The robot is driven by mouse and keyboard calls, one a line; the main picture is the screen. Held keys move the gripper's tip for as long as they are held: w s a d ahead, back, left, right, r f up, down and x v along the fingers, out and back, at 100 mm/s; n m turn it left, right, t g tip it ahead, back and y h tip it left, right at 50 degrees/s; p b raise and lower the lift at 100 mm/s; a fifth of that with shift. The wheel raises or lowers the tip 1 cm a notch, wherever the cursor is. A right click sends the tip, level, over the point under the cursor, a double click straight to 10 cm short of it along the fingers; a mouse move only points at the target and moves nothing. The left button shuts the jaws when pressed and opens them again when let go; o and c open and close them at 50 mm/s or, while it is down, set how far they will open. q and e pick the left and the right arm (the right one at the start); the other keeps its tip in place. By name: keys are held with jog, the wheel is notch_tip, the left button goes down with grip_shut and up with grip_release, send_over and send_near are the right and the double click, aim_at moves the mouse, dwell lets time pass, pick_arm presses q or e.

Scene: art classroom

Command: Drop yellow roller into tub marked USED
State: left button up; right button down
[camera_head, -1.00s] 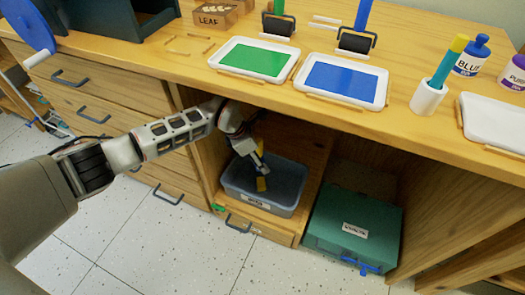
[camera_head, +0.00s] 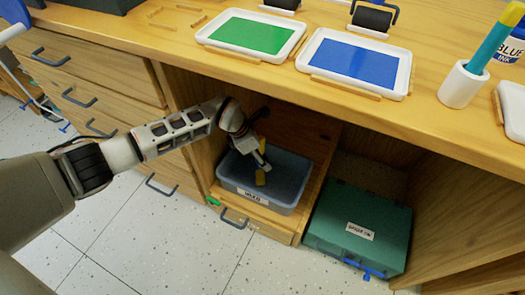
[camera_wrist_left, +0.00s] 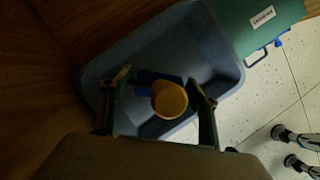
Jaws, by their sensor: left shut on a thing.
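The yellow roller (camera_head: 260,177) hangs from my left gripper (camera_head: 261,163), over the blue-grey tub (camera_head: 284,203) labelled USED. The tub sits on a low wooden pull-out shelf under the counter. In the left wrist view the roller (camera_wrist_left: 169,100) shows end-on between the two fingers of the gripper (camera_wrist_left: 162,82), with a dark blue part beside it. The gripper is shut on the roller. The tub (camera_wrist_left: 222,52) lies below and around it in that view. I cannot tell how far the roller is above the tub's floor. My right gripper is not in view.
A teal case (camera_head: 357,222) with a label and blue latch stands right of the tub. The counter edge overhangs the tub, and drawers (camera_head: 110,110) stand to its left. Trays with green (camera_head: 250,36) and blue ink (camera_head: 352,70) lie on the counter.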

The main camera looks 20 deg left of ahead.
aim_at(263, 137)
pick_arm(q)
jog(key=shift+w+r, duration=0.1)
jog(key=shift+w, duration=0.05)
jog(key=o, duration=1.4)
notch_tip(263, 137, up, 10)
jog(key=shift+f, duration=0.1)
jog(key=shift+r+p, duration=1.35)
jog(key=shift+r, duration=0.45)
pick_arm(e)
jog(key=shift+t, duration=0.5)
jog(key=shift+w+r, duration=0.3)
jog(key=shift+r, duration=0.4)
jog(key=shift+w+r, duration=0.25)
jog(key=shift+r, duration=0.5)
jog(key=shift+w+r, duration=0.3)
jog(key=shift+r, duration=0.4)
